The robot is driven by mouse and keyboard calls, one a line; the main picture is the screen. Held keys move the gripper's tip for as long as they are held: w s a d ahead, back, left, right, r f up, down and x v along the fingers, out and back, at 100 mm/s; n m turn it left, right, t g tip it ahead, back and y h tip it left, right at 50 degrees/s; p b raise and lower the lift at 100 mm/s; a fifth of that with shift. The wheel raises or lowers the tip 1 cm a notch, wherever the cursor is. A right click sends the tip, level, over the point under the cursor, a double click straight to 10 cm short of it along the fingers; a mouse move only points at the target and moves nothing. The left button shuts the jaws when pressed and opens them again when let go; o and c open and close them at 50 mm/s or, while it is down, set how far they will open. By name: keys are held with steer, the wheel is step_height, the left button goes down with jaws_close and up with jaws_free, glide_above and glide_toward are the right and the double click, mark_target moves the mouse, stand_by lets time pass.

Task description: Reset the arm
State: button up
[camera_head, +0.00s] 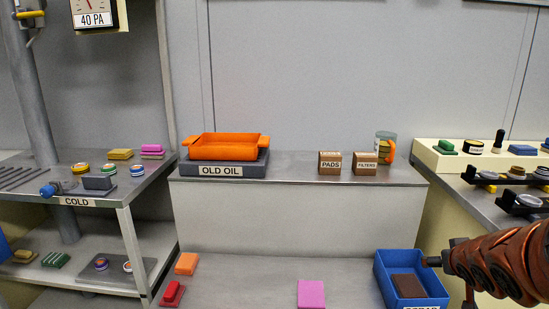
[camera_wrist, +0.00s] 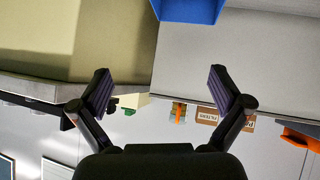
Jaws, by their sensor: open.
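My arm (camera_head: 500,262) enters from the right in the head view, beside the blue scrap bin. My gripper (camera_wrist: 160,88) shows in the wrist view with its two dark fingers spread wide and nothing between them. The wrist view looks upside down. In the head view the fingers are not clear. The blue bin (camera_head: 381,276) stands at the lower right with a brown block (camera_head: 408,286) in it. A corner of the bin also shows at the top of the wrist view (camera_wrist: 190,9).
An orange tray (camera_head: 229,146) sits on the "OLD OIL" base (camera_head: 223,170). A "COLD" shelf (camera_head: 78,202) is left, with several parts. A pink block (camera_head: 311,293) lies on the lower shelf.

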steer(key=s+a+r+g+y+p, duration=0.1)
steer(key=s+a+r+g+p, duration=0.2)
steer(key=s+a+r+p, duration=0.4)
steer(key=s+a+r+n+g+y+p, duration=0.1)
steer(key=s+a+r+g+p, duration=0.3)
steer(key=s+a+r+p, duration=0.4)
steer(key=s+a+r+g+y+p, duration=0.2)
steer(key=s+a+r+g+p, duration=0.2)
steer(key=s, duration=1.3)
steer(key=a+r+p, duration=0.3)
steer(key=a+p, duration=0.3)
steer(key=p, duration=0.1)
steer(key=shift+r+n, duration=0.4)
